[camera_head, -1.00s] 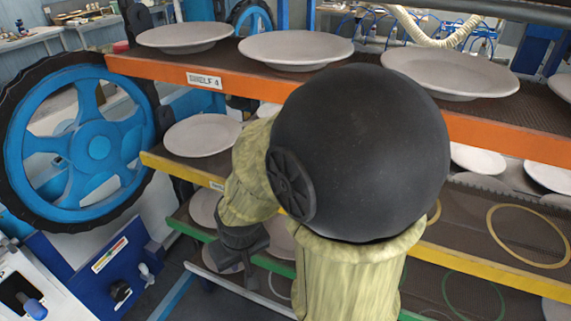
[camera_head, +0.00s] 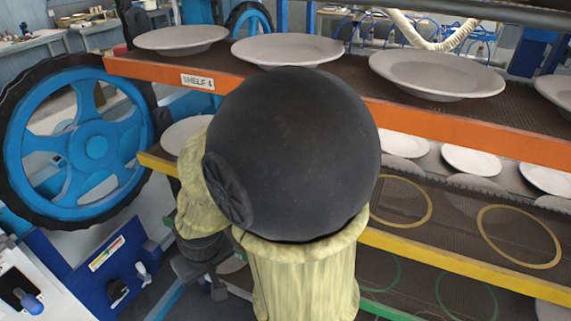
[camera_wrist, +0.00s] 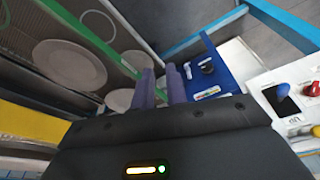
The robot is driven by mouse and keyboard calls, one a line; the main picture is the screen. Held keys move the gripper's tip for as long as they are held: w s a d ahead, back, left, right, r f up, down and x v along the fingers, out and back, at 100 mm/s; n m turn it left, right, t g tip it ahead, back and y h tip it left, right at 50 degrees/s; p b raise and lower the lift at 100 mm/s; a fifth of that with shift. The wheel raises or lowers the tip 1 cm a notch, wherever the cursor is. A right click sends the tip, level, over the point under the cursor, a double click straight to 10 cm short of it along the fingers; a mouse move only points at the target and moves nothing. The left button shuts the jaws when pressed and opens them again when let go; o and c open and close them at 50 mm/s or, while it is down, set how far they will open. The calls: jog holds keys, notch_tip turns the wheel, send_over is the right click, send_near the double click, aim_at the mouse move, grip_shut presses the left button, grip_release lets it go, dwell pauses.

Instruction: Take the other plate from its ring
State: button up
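My gripper (camera_head: 200,285) hangs at the lower left of the shelves in the head view. In the wrist view its two fingers (camera_wrist: 161,88) are apart with nothing between them. A pale plate (camera_head: 187,133) lies at the left end of the yellow-edged shelf, partly behind my arm. Two yellow rings (camera_head: 402,202) (camera_head: 520,236) on that shelf are empty. In the wrist view a pale plate (camera_wrist: 65,63) lies on the green-edged shelf, with more plates (camera_wrist: 119,98) nearer the fingers. Which ring each plate sits in is hidden.
The orange-edged top shelf (camera_head: 440,118) holds several plates. Green rings (camera_head: 465,297) show on the green-edged shelf. A blue handwheel (camera_head: 95,150) and a blue-white control panel (camera_head: 110,265) stand at left. My arm hides the shelves' middle.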

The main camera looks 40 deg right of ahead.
jog(key=w+r+n+t+h+p, duration=0.1)
jog(key=w+r+t, duration=0.2)
jog(key=w, duration=0.5)
jog(key=w+r+t+h+p, duration=0.1)
jog(key=w+r+t, duration=0.2)
jog(key=w, duration=0.4)
jog(key=s+d+r+g+h+p, duration=0.2)
jog(key=s+d+r+g+h, duration=0.3)
jog(key=d+h, duration=0.3)
jog(key=h, duration=0.3)
jog(key=shift+d+r+g, duration=0.2)
jog(key=shift+d+g, duration=0.05)
jog(key=shift+g, duration=0.05)
jog(key=x, duration=1.2)
jog(key=shift+r, duration=0.15)
jog(key=shift+d, duration=0.15)
